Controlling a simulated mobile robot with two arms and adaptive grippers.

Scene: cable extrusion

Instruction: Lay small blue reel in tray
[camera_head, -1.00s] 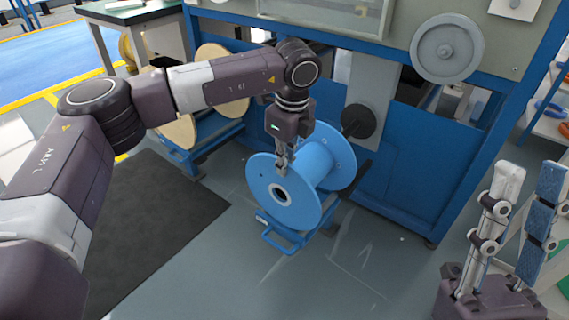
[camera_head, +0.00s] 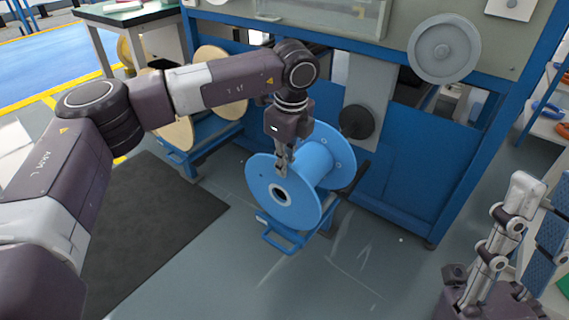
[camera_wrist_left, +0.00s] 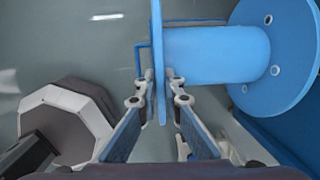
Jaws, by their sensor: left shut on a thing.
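The blue reel (camera_head: 293,204) has two wide flanges and a bare blue drum, with its axis roughly horizontal. It is at or just above a low blue frame with a handle (camera_head: 277,240); I cannot tell whether it rests there. My left gripper (camera_head: 282,172) points down and is shut on the near flange's upper rim. In the left wrist view its fingers (camera_wrist_left: 160,90) pinch the thin flange, with the drum (camera_wrist_left: 215,55) to the right. My right gripper (camera_head: 530,235) is at the lower right, fingers apart and empty, partly cut off. No separate tray is clearly identifiable.
The blue machine frame (camera_head: 400,180) stands close behind the reel, with a dark round hub (camera_head: 355,121) beside it. Tan reels (camera_head: 213,75) sit on another blue stand to the left. A dark mat (camera_head: 150,225) lies on the floor, and the floor in front is clear.

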